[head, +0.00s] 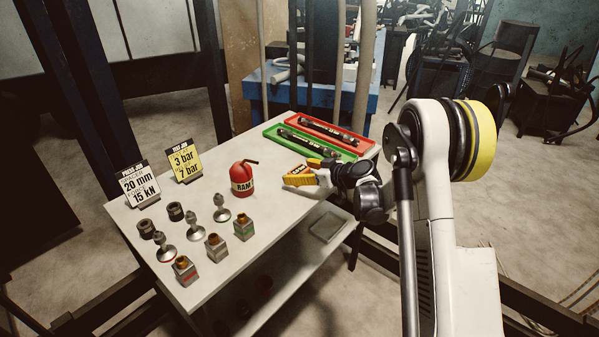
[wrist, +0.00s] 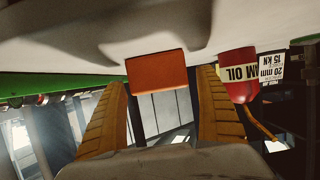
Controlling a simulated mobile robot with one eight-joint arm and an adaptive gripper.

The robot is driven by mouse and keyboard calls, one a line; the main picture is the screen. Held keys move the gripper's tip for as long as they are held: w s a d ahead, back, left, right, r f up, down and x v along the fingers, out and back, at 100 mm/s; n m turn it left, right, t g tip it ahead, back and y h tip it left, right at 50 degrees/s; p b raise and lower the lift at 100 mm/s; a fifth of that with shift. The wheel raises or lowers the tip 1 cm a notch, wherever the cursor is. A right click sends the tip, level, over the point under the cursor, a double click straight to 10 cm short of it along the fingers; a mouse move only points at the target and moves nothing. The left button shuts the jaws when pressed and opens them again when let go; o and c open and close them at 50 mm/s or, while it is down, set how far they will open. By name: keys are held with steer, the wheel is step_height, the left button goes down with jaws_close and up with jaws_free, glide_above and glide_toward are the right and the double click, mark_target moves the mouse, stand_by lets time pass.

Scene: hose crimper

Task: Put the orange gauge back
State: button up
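An orange block (wrist: 157,72), which I take for the orange gauge, shows in the middle of the wrist view against the white table top. My gripper (wrist: 161,85) has its two yellow-brown fingers spread on either side of the block. The left finger is close to the block's edge; a narrow gap shows at the right finger. In the head view my gripper (head: 298,175) is low over the table's right part, between the green tray and the red oil can. I cannot make out the gauge there; the gripper seems to hide it.
The red oil can (head: 242,179) stands left of my gripper. A green tray (head: 316,141) and a red tray (head: 320,131) hold dark tools at the back. Two sign cards (head: 139,185), several metal fittings and blocks stand on the table's (head: 258,210) left part. The front right table edge is near.

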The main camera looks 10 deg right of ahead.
steer(key=shift+s+d+r+p, duration=0.2)
steer(key=shift+r+p, duration=0.15)
steer(key=p+v, duration=0.3)
steer(key=v, duration=0.8)
steer(key=s+a+r+m+g+h, duration=0.2)
steer(key=s+a+r, duration=0.25)
steer(key=s, duration=0.25)
steer(key=s+a+r+m+g+h, duration=0.1)
steer(key=s+a+r+h, duration=0.15)
steer(key=s+r, duration=0.4)
steer(key=s+m+h, duration=0.3)
steer(key=s+m, duration=0.1)
steer(key=s, duration=1.5)
steer(key=shift+s+d+r+g, duration=0.3)
steer(key=shift+s+r+g, duration=0.1)
steer(key=shift+r, duration=0.05)
steer(key=shift+h, duration=0.25)
